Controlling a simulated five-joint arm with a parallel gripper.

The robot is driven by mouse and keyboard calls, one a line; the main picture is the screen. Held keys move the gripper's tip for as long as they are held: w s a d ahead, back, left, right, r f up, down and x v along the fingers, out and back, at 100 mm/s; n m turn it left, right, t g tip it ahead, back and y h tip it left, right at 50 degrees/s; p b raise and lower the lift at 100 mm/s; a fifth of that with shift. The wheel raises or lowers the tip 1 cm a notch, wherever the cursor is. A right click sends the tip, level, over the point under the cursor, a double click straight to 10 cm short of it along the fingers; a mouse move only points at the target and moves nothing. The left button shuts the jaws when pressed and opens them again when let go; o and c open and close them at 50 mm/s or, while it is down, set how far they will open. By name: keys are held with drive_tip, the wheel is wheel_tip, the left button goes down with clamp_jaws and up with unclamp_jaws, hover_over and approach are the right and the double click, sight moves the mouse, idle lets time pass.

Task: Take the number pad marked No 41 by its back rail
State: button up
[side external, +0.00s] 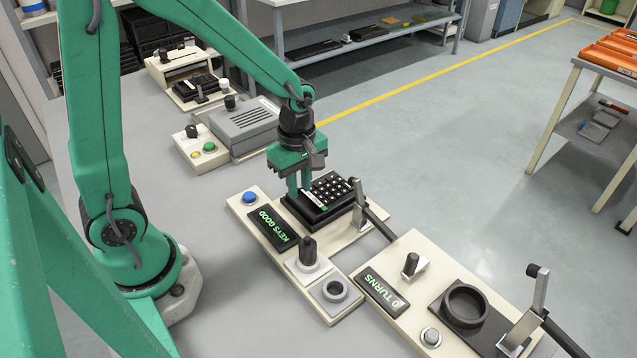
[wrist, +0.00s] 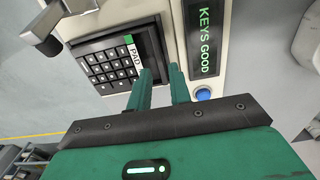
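The number pad (side external: 332,190) is black with a grid of dark keys. It lies flat in a cream test fixture in the side view. The wrist view also shows the pad (wrist: 112,68), with a green square and a white label reading "PAD"; the rest of the label is hidden by a finger. My gripper (side external: 299,184) points down at the pad's back edge, on the label side. In the wrist view my gripper (wrist: 161,70) has its two fingertips a small gap apart, at the pad's dark back edge. I cannot tell whether they touch the rail.
The fixture's display (side external: 272,228) reads "KEYS GOOD", with a blue button (side external: 250,197) beside it. A lever (side external: 358,205) stands at the pad's far side. A second fixture with a display (side external: 383,288) and round cup (side external: 466,303) is at right. A grey box (side external: 240,120) stands behind.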

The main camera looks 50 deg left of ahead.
sight(300, 205)
drive_tip(key=shift+f, duration=0.2)
drive_tip(key=shift+w+a+f, duration=0.1)
drive_tip(key=shift+a+f, duration=0.05)
drive_tip(key=shift+f, duration=2.35)
clamp_jaws()
